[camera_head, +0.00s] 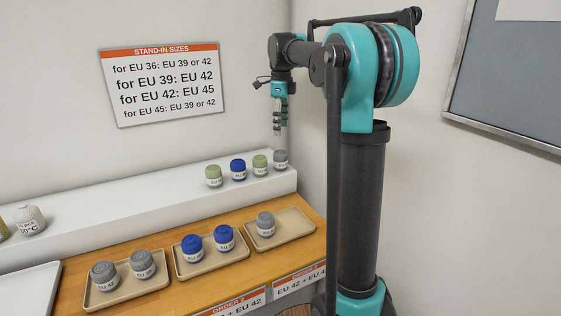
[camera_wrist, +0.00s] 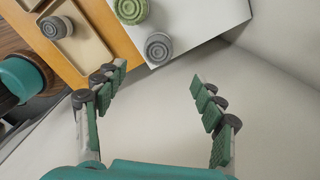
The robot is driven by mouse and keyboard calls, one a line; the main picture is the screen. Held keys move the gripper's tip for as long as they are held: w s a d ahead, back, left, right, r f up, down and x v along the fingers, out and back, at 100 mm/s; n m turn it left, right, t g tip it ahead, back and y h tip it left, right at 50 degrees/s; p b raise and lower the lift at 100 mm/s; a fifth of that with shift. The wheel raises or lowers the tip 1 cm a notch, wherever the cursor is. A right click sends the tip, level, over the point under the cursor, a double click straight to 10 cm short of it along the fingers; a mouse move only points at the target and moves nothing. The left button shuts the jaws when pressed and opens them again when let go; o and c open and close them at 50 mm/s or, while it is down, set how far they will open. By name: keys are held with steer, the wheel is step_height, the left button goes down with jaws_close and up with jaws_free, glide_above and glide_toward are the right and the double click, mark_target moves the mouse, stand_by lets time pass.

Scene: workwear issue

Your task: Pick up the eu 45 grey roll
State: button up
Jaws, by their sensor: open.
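Several grey rolls with white labels are in view, and most size labels are too small to read surely. One grey roll (camera_head: 281,159) stands at the right end of the white shelf; it also shows in the wrist view (camera_wrist: 158,48), just beyond my fingertips. Another grey roll (camera_head: 265,224) stands in the right tray and shows in the wrist view (camera_wrist: 56,27). Two grey rolls (camera_head: 104,274) (camera_head: 142,264) stand in the left tray; the first label seems to read EU 42. My gripper (camera_head: 280,130) is open, empty and pointing down above the shelf's right end; its fingers are spread in the wrist view (camera_wrist: 155,80).
Two green rolls (camera_head: 213,175) (camera_head: 260,164) and a blue roll (camera_head: 238,169) share the shelf (camera_head: 120,220). Two blue rolls are in the middle tray (camera_head: 190,272). A wall sign (camera_head: 163,82) lists stand-in sizes.

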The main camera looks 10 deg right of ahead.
mark_target(280, 152)
step_height(280, 152, down, 11)
steer(key=shift+s+a+f, duration=0.1)
steer(key=shift+a+f, duration=0.05)
steer(key=shift+f, duration=0.05)
stand_by(0.4)
steer(key=c, duration=1.3)
steer(key=shift+o, duration=0.2)
steer(key=shift+r, duration=0.15)
